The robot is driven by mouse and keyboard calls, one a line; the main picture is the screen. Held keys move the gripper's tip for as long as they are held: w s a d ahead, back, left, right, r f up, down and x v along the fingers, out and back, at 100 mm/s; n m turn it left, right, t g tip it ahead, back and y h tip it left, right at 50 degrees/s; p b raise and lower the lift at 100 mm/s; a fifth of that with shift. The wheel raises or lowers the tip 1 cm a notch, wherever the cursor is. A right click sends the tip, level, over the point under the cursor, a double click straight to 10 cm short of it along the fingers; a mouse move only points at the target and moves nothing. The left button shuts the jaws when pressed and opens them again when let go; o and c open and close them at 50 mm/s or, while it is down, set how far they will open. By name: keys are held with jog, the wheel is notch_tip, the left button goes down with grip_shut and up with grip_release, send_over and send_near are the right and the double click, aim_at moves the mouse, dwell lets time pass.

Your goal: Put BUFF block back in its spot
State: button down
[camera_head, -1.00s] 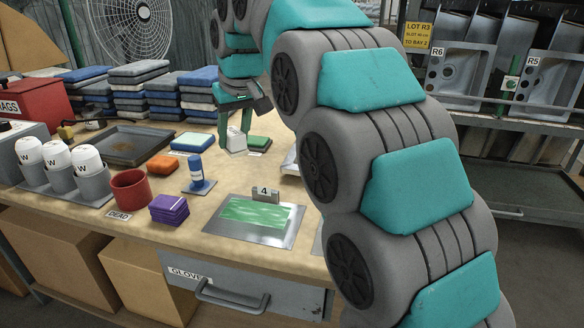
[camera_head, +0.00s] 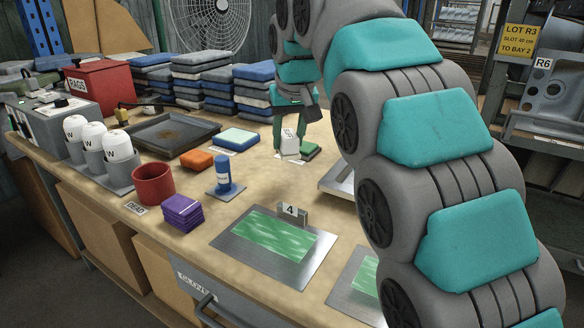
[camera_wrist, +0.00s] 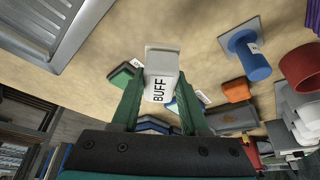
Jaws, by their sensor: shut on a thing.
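The BUFF block is a small white block (camera_head: 290,144) above the back part of the workbench. In the wrist view, the white block (camera_wrist: 161,66) has BUFF lettered on its near face. My gripper (camera_head: 289,138) points down and is shut on it. In the wrist view, the green fingers of my gripper (camera_wrist: 160,98) press its two sides. A green pad (camera_head: 310,149) lies just right of the block, and a pale blue-green pad (camera_head: 238,137) lies to its left. I cannot tell whether the block touches the bench; its spot is not clearly visible.
An orange sponge (camera_head: 197,159), blue cylinder on a base (camera_head: 223,177), red cup (camera_head: 154,184) and purple stack (camera_head: 182,212) stand on the bench (camera_head: 190,245). A metal plate marked 4 (camera_head: 312,262) lies in front. Folded cloth stacks stand behind.

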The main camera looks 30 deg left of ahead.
aim_at(292, 143)
jog(key=shift+f, duration=3.35)
jog(key=shift+c, duration=2.1)
grip_release()
jog(key=shift+f, duration=0.15)
jog(key=v, duration=1)
jog(key=shift+w+r, duration=0.1)
jog(key=shift+r, duration=0.2)
jog(key=shift+v, duration=0.95)
